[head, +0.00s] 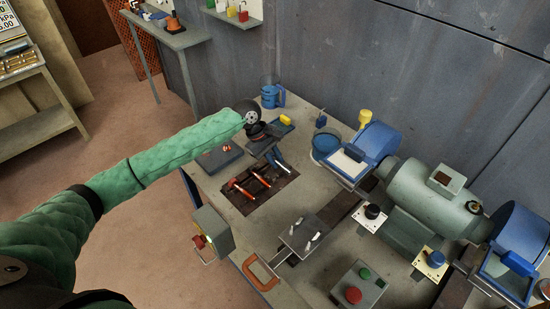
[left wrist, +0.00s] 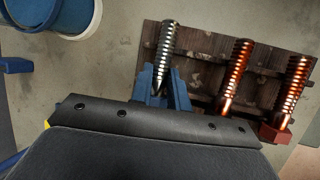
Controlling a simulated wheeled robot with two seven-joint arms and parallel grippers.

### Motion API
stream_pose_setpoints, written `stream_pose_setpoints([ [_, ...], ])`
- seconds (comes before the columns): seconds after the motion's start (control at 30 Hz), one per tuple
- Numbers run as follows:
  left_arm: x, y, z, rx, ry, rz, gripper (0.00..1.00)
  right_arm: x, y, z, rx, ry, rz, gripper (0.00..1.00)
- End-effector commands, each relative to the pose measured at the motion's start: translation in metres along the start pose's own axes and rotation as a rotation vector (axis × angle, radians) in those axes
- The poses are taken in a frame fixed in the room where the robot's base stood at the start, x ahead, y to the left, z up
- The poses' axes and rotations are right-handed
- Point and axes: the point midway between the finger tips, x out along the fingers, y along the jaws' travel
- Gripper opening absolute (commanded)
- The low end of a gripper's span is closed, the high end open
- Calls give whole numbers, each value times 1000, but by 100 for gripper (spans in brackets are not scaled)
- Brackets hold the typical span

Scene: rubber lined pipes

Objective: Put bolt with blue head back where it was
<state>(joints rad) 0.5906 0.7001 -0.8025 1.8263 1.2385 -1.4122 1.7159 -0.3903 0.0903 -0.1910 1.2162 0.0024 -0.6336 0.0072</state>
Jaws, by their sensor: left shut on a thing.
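My left gripper (head: 273,153) reaches in over the far end of a dark wooden rack (head: 245,205) on the bench. It is shut on the bolt with blue head (head: 282,160). In the left wrist view this bolt has a silver threaded shaft (left wrist: 167,42) that lies across the near-left end of the rack (left wrist: 205,72). Blue parts flank its lower end, and I cannot tell head from fingers there. Whether the bolt touches the rack is unclear. Two red bolts (left wrist: 238,75) (left wrist: 296,85) lie side by side in the rack. My right gripper is not in view.
A green grinder machine (head: 425,195) fills the right. Bare bench lies beside the rack.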

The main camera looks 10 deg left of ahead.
Motion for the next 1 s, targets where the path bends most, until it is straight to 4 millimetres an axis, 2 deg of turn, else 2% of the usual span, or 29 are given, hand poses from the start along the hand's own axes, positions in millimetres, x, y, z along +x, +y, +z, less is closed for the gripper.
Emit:
stream_pose_setpoints([
  [0.27, 2, 0, -1, 0, 0, 1, 0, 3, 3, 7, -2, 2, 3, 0],
  [0.3, 3, -1, -1, 0, 0, 1, 21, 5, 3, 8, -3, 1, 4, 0],
  [0.4, 3, -1, -1, 0, 0, 0, 39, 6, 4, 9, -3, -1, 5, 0],
  [0.87, 0, 0, 0, 1, 0, 0, 39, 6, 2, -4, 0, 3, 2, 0],
  [1.0, -24, 1, -1, 2, 2, 3, 39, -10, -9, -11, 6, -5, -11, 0],
])
